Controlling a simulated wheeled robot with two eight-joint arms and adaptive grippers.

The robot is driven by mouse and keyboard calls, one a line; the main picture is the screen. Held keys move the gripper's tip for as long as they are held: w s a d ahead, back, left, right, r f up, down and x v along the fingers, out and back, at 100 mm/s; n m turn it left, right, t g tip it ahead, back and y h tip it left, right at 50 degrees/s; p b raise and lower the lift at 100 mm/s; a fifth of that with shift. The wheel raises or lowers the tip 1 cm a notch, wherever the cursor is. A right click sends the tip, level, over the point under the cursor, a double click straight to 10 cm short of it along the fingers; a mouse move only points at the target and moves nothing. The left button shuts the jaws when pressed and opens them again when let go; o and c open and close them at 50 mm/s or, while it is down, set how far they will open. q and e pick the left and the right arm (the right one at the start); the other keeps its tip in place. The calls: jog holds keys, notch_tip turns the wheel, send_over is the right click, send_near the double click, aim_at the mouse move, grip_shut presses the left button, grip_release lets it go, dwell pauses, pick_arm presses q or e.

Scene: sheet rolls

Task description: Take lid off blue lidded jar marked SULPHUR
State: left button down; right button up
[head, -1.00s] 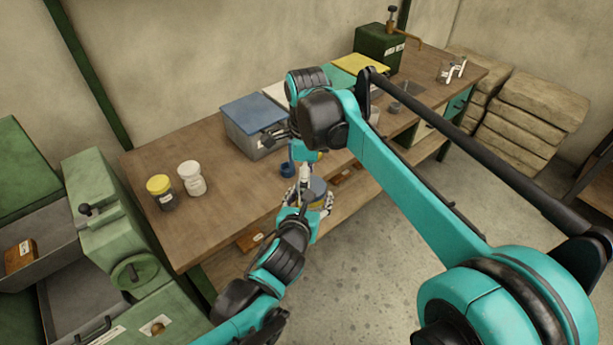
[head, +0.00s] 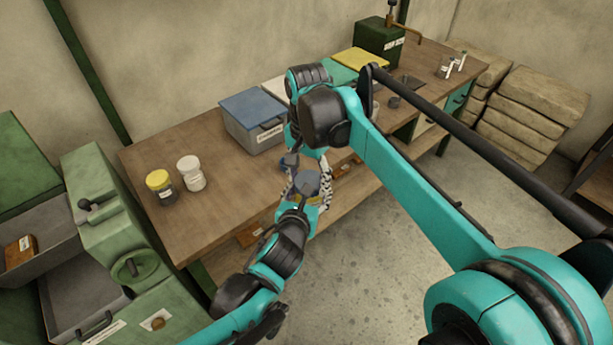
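A jar with a blue top (head: 306,182) and a yellowish band is just off the table's front edge, in front of my arms. My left gripper (head: 313,190) is around it from below and appears shut on it. The label cannot be read. My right gripper (head: 308,163) points down just above the jar's top, largely hidden by its own arm. I cannot tell whether its fingers are open or touch the lid. A small blue object (head: 288,161) shows at the table edge beside it, partly covered.
The wooden table (head: 150,160) holds a yellow-lidded jar (head: 161,186), a white jar (head: 191,172) and a blue-lidded box (head: 252,122). Yellow and green lids stand farther back. A green machine (head: 110,210) is at the left. A lower shelf runs under the table.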

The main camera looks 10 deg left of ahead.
jog(key=n, duration=0.4)
jog(key=shift+s+a, duration=0.1)
jog(key=shift+a, duration=0.15)
jog(key=o, duration=1.3)
jog(key=shift+d, duration=0.15)
